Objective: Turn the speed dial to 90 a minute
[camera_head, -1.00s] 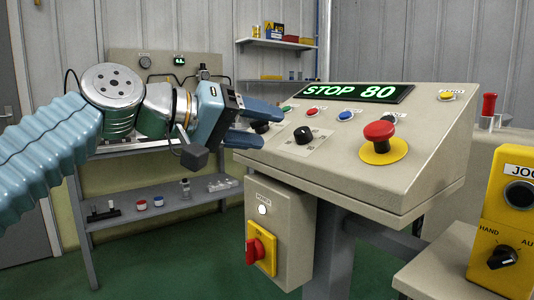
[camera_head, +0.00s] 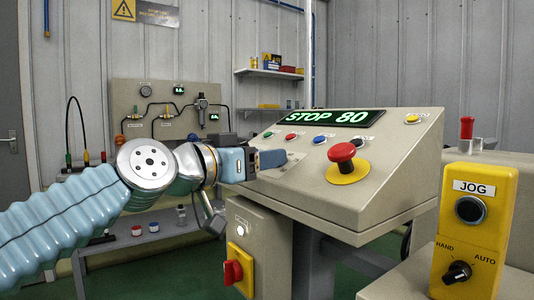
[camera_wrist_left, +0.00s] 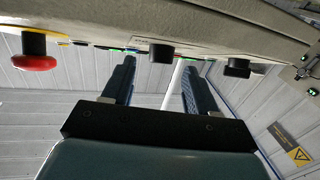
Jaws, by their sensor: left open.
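The sloped grey control panel (camera_head: 315,210) has a green display (camera_head: 335,117) reading STOP 80. My left gripper (camera_head: 275,158) is open at the panel's left part, fingers pointing right, and hides the black dials in the head view. In the left wrist view my left gripper (camera_wrist_left: 158,68) has its two fingers spread, with nothing held. One black knob (camera_wrist_left: 160,52) shows between and beyond the fingertips; a second black knob (camera_wrist_left: 237,67) is to the right. I cannot read which one is the speed dial. Contact with a knob cannot be told. My right gripper is out of view.
A red mushroom button (camera_head: 342,153) on a yellow disc sits right of the gripper; it also shows in the wrist view (camera_wrist_left: 33,55). Several small coloured buttons line the panel under the display. A yellow JOG box (camera_head: 475,225) stands at right, a red switch (camera_head: 235,270) below.

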